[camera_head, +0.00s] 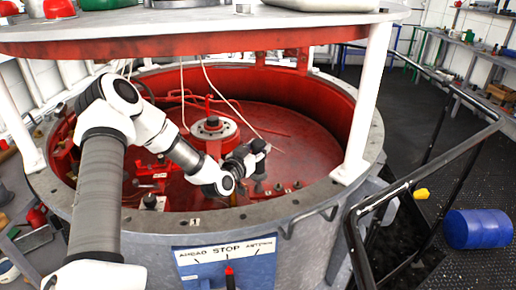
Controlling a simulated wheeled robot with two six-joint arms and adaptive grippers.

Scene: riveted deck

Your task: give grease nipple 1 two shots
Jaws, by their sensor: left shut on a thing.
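My left arm comes in from the left over the round tub (140,222). Its dark gripper (257,160) is over the red floor, right of the central hub (213,127). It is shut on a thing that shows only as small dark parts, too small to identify. A small white plate marked 1 (195,221) is on the near rim, below the wrist. Small dark fittings (278,188) stand on the red floor beyond the near rim, right of the plate. I cannot tell which is grease nipple 1. My right gripper is not in view.
A red-edged round top (250,44) on white posts (365,100) overhangs the tub. A blue AHEAD STOP ASTERN panel (225,262) with a red-handled lever is in front. Black railings (430,185) and a blue drum (477,229) are at right.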

